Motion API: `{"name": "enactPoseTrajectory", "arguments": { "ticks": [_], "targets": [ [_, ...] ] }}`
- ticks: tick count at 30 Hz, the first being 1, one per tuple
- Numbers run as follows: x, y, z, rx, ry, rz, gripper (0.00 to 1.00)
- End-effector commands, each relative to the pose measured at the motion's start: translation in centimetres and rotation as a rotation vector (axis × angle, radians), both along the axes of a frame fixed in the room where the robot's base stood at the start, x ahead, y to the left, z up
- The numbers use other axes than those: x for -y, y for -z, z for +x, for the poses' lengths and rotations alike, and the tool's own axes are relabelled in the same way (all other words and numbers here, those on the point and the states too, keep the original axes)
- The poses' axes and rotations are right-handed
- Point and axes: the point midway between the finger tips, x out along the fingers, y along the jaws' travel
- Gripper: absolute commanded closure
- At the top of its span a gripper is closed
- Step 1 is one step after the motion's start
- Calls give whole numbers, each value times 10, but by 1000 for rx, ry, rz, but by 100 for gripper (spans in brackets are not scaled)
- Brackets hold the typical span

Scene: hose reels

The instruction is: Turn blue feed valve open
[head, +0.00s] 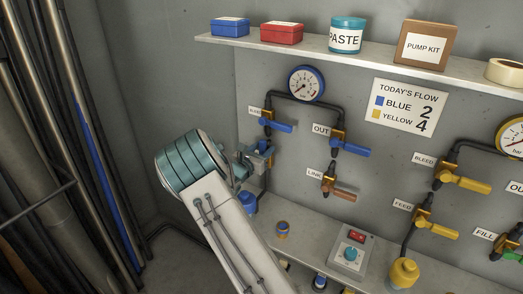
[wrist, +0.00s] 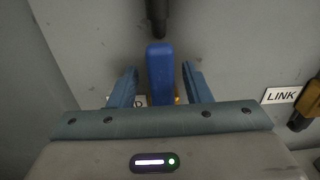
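In the wrist view, the blue handle (wrist: 160,72) of a valve stands between the two fingers of my gripper (wrist: 160,85). The gripper is open, with a narrow gap on each side of the handle. A label behind it is mostly hidden by my gripper; a final D shows, which fits FEED. In the head view, my gripper (head: 262,152) is at the lower left of the blue panel piping, and it hides most of this valve.
Above is another blue-handled valve (head: 275,126); to the right are the blue OUT valve (head: 350,150) and the orange-brown LINK valve (head: 340,191). Yellow valves, including a yellow FEED valve (head: 437,229), are farther right. A ledge below holds a control box (head: 350,252).

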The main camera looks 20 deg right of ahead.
Motion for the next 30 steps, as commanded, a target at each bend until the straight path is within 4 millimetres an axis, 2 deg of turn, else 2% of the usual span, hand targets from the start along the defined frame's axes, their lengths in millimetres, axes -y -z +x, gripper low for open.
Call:
{"name": "enactPoseTrajectory", "arguments": {
  "ticks": [7,11,24,30],
  "targets": [
    [0,0,-1,1,1,1,56],
    [-8,1,-6,1,0,2,56],
    [-80,2,-66,1,-4,2,56],
    [-100,1,-85,0,-1,1,56]
  ]
}}
